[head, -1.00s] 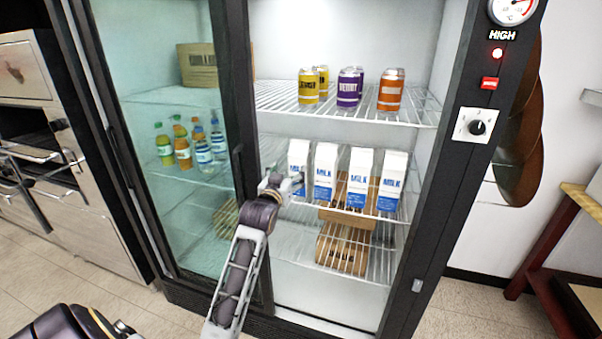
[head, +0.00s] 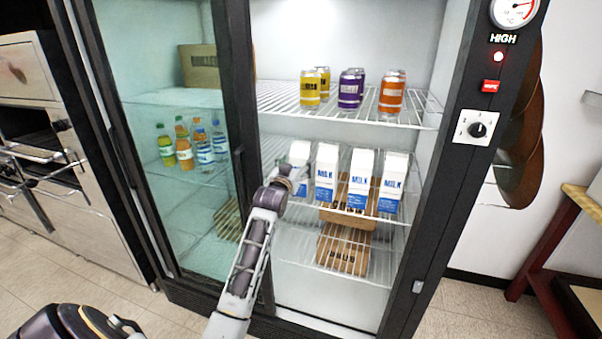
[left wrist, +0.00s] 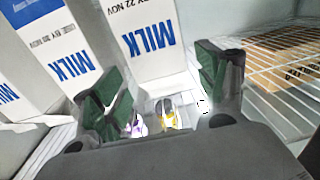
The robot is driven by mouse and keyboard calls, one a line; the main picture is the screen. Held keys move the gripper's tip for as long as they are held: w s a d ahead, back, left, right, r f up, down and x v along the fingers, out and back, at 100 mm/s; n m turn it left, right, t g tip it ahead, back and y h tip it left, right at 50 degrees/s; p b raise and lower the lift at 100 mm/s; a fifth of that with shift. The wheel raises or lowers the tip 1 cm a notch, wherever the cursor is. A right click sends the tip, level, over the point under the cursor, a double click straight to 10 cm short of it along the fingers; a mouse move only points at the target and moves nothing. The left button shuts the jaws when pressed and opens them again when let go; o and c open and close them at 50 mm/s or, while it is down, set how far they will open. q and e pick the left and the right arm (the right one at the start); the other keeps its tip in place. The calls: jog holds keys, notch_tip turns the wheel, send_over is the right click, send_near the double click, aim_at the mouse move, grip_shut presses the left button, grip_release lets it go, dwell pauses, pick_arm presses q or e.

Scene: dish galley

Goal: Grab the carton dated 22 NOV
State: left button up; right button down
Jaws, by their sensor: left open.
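The white-and-blue milk carton marked 22 NOV (left wrist: 150,45) stands ahead of my left gripper in the left wrist view. My left gripper (left wrist: 160,92) is open, with the lower part of that carton's picture between its two green-padded fingers. I cannot tell whether they touch it. In the head view, my left gripper (head: 298,178) is at the leftmost carton (head: 299,153) of a row on the middle shelf and hides part of it. A carton marked 30 NOV (left wrist: 70,45) stands beside the 22 NOV one. My right gripper is not in view.
More cartons (head: 359,180) stand close to the right in the head view. Cans (head: 350,90) stand on the wire shelf above; wooden crates (head: 342,247) are below. The cooler's glass door (head: 165,105) and dark upright flank my arm on the left.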

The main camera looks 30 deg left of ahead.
aim_at(298, 159)
pick_arm(q)
jog(key=shift+w+a, duration=0.2)
jog(key=shift+w, duration=0.5)
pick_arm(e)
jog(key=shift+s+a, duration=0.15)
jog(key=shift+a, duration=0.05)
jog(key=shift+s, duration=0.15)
pick_arm(q)
jog(key=shift+w, duration=0.2)
jog(key=shift+w+a+r+p, duration=0.15)
jog(key=shift+w+a+r, duration=0.05)
jog(key=shift+w, duration=0.4)
jog(key=shift+w+a+r+p, duration=0.15)
jog(key=shift+w, duration=0.4)
jog(key=shift+x, duration=0.95)
jog(key=shift+w+a, duration=0.1)
jog(key=shift+w, duration=0.2)
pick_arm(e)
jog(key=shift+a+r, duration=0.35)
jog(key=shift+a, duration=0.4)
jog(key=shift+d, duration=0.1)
